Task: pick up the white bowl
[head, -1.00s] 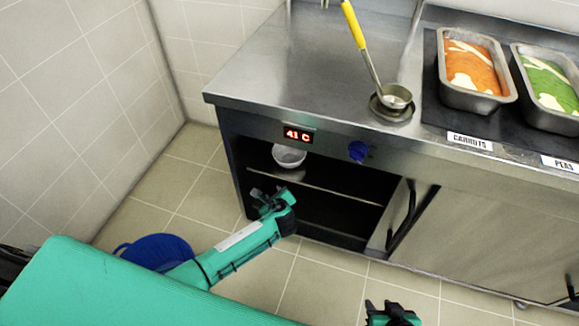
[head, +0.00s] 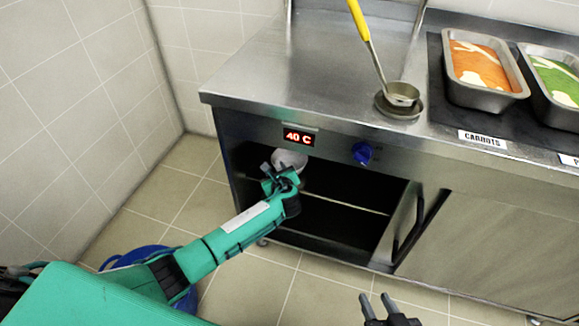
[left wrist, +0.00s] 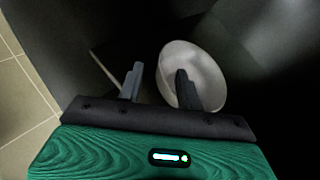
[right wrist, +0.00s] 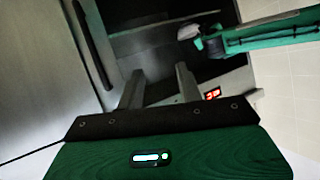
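In the left wrist view the bowl (left wrist: 207,72) lies right of centre. My left gripper (left wrist: 160,82) is open there. Its right finger overlaps the bowl's near-left part, and its left finger is outside the rim. I cannot tell whether either finger touches the bowl. My right gripper (head: 377,302) is open and empty at the bottom of the head view, in front of the counter.
The steel counter (head: 300,75) overhangs the bay, with a display (head: 298,137) and blue knob (head: 362,153) on its front. A cabinet door handle (head: 410,228) is right of the bay. A ladle (head: 370,45) and food pans stand on top. A blue round object (head: 150,256) is on the floor.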

